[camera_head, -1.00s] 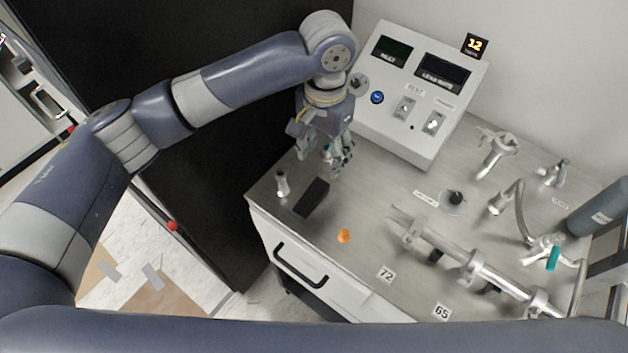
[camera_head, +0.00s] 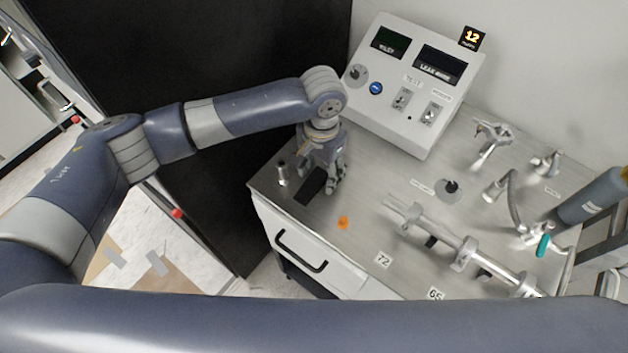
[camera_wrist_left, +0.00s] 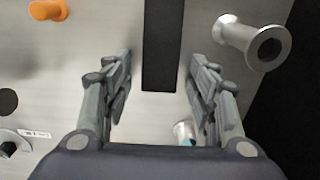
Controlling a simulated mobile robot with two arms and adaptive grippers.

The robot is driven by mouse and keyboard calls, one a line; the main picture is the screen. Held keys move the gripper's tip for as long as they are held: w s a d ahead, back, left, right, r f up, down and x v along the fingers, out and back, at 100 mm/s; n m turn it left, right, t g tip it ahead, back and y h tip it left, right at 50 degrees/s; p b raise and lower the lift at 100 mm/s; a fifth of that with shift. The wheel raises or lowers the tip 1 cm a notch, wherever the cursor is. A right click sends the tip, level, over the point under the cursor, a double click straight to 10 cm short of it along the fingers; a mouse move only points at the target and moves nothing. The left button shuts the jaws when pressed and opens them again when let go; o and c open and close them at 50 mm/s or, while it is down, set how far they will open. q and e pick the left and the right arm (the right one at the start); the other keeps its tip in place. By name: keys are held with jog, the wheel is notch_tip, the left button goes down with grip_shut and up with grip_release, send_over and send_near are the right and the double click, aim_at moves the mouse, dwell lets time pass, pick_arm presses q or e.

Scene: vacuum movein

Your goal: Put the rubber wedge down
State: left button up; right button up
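A flat black block (camera_head: 311,186), which looks like the rubber wedge, lies on the metal bench top near its left front corner. In the left wrist view the black block (camera_wrist_left: 163,45) shows as a dark strip ahead of and between the fingertips, with a gap on each side. My left gripper (camera_head: 331,191) points down beside the block and partly covers it. In the wrist view its fingers (camera_wrist_left: 160,68) are apart with nothing clasped. Height above the bench is hard to tell. My right gripper is not in view.
A small metal part with teal (camera_wrist_left: 184,131) is near the fingers. A control box (camera_head: 410,90) stands behind; a pipe assembly (camera_head: 440,238) lies right.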

aim_at(319, 176)
pick_arm(q)
jog(key=c, duration=1.2)
jog(key=shift+o, duration=0.2)
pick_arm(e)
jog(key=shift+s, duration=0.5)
pick_arm(q)
jog(key=shift+r, duration=0.1)
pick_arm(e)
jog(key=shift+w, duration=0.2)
